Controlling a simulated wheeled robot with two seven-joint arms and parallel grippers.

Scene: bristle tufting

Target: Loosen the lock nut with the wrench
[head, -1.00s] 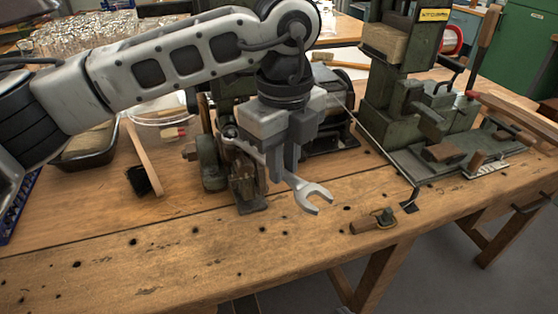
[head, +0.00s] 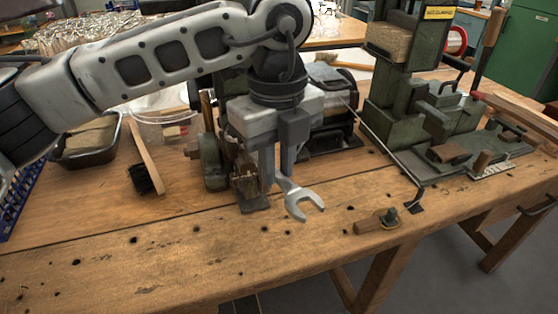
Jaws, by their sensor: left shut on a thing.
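My left gripper (head: 277,168) is shut on the steel wrench (head: 302,201) and holds it over the front half of the bench. The wrench's open-ended jaw points down and toward the front right; the rest of its handle is hidden by the gripper. I cannot make out the lock nut for certain. My right gripper is not in view.
A green machine (head: 408,110) stands at the right, with a thin rod down to the bench. A small metal mechanism (head: 215,165) stands beside my gripper. A brush (head: 142,178) and a black tray (head: 88,150) lie left. The front left wooden bench (head: 120,270) is clear.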

